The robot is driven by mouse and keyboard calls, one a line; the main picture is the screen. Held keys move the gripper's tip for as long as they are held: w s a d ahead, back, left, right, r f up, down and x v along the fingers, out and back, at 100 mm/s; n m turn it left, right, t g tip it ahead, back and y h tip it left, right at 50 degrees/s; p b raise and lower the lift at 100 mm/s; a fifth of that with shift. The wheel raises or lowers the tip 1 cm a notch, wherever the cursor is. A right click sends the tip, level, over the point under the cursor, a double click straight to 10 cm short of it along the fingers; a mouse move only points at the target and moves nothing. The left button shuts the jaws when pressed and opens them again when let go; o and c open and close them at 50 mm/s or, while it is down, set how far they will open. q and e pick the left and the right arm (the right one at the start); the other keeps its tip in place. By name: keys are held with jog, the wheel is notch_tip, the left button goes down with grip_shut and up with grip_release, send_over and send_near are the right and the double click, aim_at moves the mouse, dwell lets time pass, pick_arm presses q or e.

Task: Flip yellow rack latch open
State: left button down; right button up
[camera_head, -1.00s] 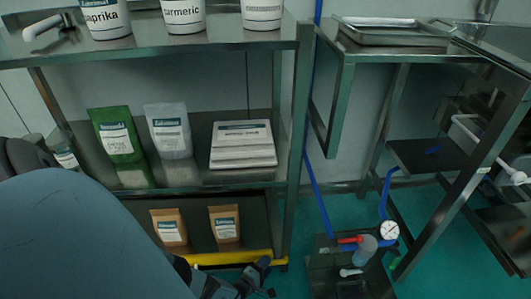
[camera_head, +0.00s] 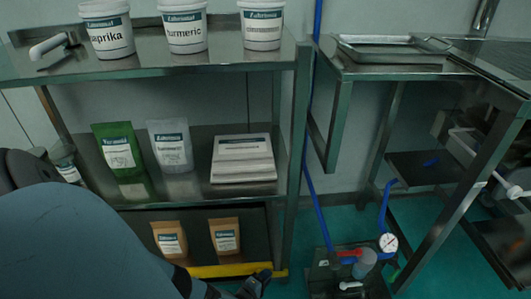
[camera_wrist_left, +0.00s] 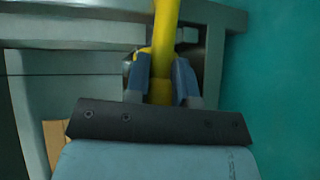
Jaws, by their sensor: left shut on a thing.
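The yellow rack latch (camera_head: 222,270) is a long bar running across the front edge of the rack's lowest shelf. It also shows in the left wrist view (camera_wrist_left: 166,22), where it passes down between my fingers. My left gripper (camera_wrist_left: 162,82) is shut on the yellow latch, with one blue-grey finger on each side. In the head view my left gripper (camera_head: 262,278) is small and dark at the bottom edge, near the latch's right end. My left arm hides the latch's left part. My right gripper is not in view.
Brown pouches (camera_head: 224,236) stand on the lowest shelf just behind the latch. A green pouch (camera_head: 120,160), a white pouch and a stack of white packs stand above. Right of the rack, a low unit with a gauge (camera_head: 388,243) and red handle stands on the green floor.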

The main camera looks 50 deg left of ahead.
pick_arm(q)
jog(key=shift+w+d+r+m+g+y+p, duration=0.2)
jog(key=shift+r+m+g+p, duration=0.4)
jog(key=shift+p, duration=0.7)
jog(key=shift+w+d+r+m+g+y+p, duration=0.2)
jog(key=shift+r+m+g+p, duration=0.2)
jog(key=shift+r+g+p, duration=0.6)
jog(key=shift+w+d+r+m+g+y+p, duration=0.25)
jog(key=shift+m+g+p, duration=0.25)
jog(key=shift+p, duration=1.05)
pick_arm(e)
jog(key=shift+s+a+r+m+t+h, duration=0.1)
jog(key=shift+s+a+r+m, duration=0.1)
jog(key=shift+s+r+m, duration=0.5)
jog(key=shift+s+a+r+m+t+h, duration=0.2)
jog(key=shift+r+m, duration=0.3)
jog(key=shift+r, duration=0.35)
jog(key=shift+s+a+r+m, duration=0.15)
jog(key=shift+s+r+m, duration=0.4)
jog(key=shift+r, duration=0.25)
pick_arm(q)
jog(key=shift+s+a, duration=0.1)
jog(key=c, duration=1)
grip_release()
jog(key=shift+o, duration=0.2)
jog(key=shift+r, duration=0.1)
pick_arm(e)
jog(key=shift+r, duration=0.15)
